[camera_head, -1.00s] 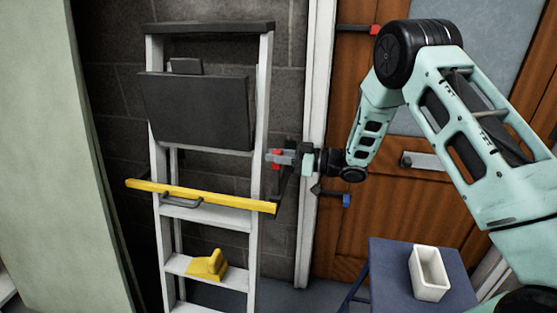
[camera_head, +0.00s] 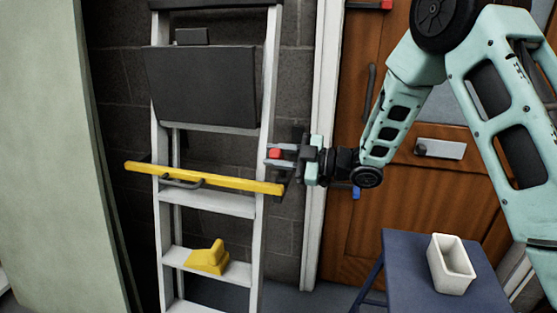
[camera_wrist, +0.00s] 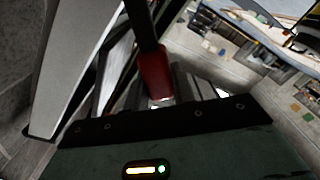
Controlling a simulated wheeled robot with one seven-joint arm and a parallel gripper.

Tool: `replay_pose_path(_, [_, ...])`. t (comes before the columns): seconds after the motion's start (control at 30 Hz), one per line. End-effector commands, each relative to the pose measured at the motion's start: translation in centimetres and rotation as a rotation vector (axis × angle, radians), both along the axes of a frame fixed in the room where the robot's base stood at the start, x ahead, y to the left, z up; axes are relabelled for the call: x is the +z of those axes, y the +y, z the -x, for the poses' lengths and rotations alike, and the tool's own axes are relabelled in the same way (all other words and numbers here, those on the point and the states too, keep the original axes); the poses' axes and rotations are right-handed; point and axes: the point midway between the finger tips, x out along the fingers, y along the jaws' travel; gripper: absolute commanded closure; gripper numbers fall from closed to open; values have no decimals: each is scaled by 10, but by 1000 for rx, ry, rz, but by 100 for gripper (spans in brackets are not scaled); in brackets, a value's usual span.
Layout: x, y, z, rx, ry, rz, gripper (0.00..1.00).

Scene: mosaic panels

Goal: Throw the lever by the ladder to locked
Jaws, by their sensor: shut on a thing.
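The ladder (camera_head: 270,75) stands against the dark block wall in the head view, with a yellow bar (camera_head: 225,182) across it. A lever with a red grip (camera_head: 274,154) is beside its right rail. My gripper (camera_head: 281,155) reaches in from the right and is shut on this red grip. In the wrist view, the red grip (camera_wrist: 153,72) on a dark shaft sits between my fingers (camera_wrist: 157,98). My gripper hides most of the lever's mount. I cannot read any locked marking.
A brown door (camera_head: 400,210) with a handle plate (camera_head: 440,149) is behind my arm. A blue-tipped lever (camera_head: 356,192) and a red-tipped one (camera_head: 386,5) are near it. A white box (camera_head: 451,266) stands on a blue table (camera_head: 400,265). A yellow block (camera_head: 209,259) rests on a lower ladder step.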

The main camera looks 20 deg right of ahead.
Motion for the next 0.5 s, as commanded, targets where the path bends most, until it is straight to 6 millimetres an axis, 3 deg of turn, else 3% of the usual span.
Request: replay_pose_path(0.5, [-5,2,5,0,-42,30,100])
